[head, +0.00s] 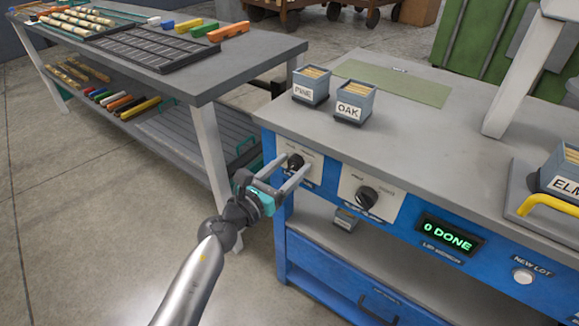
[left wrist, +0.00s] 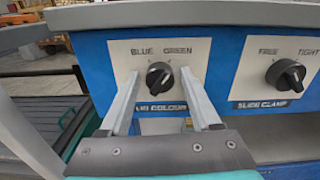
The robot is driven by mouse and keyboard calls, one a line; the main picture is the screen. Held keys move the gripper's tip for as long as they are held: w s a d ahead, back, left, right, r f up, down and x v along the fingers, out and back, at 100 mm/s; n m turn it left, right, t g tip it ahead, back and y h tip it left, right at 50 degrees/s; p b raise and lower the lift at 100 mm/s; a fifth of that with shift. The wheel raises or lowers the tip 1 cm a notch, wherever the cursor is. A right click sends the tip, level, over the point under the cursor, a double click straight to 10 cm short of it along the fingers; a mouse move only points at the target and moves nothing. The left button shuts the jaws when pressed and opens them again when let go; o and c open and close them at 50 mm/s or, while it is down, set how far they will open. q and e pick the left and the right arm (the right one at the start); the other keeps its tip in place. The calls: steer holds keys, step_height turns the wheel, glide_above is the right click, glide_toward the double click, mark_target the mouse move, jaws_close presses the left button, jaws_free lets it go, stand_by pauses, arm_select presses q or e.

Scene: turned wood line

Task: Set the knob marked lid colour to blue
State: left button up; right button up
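The lid colour knob (left wrist: 159,78) is a black dial on a cream plate in the left wrist view, under the words BLUE and GREEN. It also shows in the head view (head: 295,162), at the left end of the blue bench front. Its pointer direction is too small to read surely. My left gripper (head: 294,166) is open, with one finger on each side of the knob; the fingers (left wrist: 158,82) also show in the left wrist view. A gap shows on both sides, and I cannot tell whether either finger touches. My right gripper is not in view.
The slide clamp knob (left wrist: 286,75) sits to the right, marked FREE and TIGHT. Further right are a display (head: 447,236) reading 0 DONE and a NEW LOT button (head: 523,276). PINE (head: 309,88) and OAK (head: 353,106) bins stand on the bench top above.

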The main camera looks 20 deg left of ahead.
arm_select(q)
jaws_close()
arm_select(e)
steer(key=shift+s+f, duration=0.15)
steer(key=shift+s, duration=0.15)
arm_select(q)
steer(key=shift+n, duration=0.3)
steer(key=shift+p, duration=0.35)
steer(key=shift+n, duration=0.5)
steer(key=n+p, duration=0.2)
steer(key=n, duration=0.3)
steer(key=shift+a+p, duration=0.1)
steer(key=shift+p, duration=0.25)
steer(key=n+p, duration=0.1)
steer(key=n, duration=0.3)
steer(key=shift+f+n+p, duration=0.1)
steer(key=shift+n+p, duration=0.65)
steer(key=shift+n, duration=0.95)
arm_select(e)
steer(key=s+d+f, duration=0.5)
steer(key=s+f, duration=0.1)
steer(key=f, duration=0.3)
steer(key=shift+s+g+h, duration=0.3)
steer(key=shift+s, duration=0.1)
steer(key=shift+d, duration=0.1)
